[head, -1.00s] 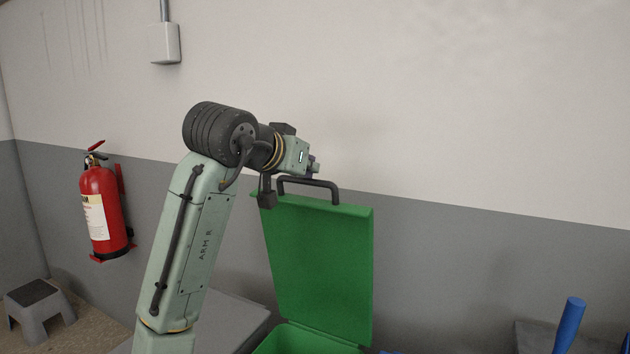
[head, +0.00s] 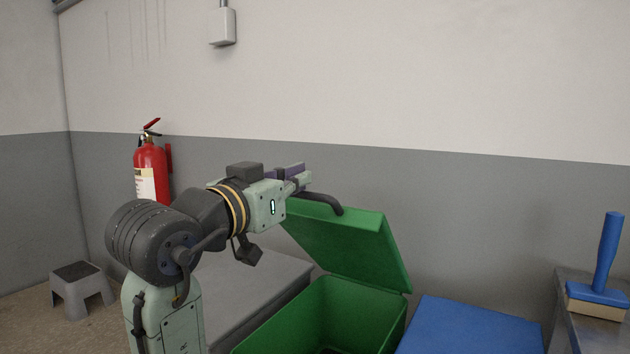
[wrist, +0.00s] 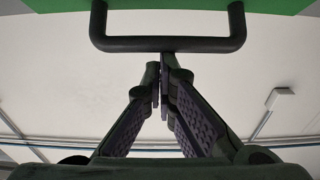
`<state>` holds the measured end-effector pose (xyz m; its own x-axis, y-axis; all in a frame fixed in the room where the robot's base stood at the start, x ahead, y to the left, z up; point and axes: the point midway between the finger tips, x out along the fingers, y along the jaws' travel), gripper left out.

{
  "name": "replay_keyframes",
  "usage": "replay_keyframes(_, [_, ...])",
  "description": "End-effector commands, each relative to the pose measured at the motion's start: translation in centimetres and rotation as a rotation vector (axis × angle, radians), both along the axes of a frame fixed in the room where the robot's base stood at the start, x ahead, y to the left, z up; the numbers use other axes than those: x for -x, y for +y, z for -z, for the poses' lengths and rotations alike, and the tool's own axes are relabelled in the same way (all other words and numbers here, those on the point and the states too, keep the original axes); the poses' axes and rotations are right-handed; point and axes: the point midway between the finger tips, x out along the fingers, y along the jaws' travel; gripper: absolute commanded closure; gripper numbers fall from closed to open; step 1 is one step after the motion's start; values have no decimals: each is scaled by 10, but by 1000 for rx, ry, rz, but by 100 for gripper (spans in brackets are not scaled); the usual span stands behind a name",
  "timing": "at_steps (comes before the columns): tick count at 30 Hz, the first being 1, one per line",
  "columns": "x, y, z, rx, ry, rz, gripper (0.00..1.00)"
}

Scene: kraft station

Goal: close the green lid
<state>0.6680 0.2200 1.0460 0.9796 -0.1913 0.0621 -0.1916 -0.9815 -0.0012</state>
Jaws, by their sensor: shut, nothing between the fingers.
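The green lid (head: 350,245) stands partly open over the green bin (head: 330,315), tilted up from its hinge side. Its black handle (head: 325,200) is a bar along the lid's free edge. My gripper (head: 303,178) is at that edge, close to the handle. In the wrist view my gripper (wrist: 161,80) is shut with nothing between its fingers. The fingertips are just under the handle bar (wrist: 168,44), and I cannot tell whether they touch it. The lid (wrist: 200,5) shows as a green strip at the top of that view.
A closed blue lid (head: 470,328) lies to the right of the green bin. A blue-handled tool (head: 603,265) stands on a grey surface at the far right. A grey surface (head: 245,290) lies left of the bin. A fire extinguisher (head: 150,170) and grey stool (head: 80,288) are at left.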

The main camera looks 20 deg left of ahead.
Motion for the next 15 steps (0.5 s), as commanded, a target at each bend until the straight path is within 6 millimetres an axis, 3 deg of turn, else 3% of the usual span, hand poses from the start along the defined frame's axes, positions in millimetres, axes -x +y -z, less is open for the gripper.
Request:
replay_keyframes(1, [10,2,27,8,-32,0,100])
replay_keyframes(9, [59,11,86,39,-197,0,100])
replay_keyframes(15, [84,16,123,58,-297,0,100])
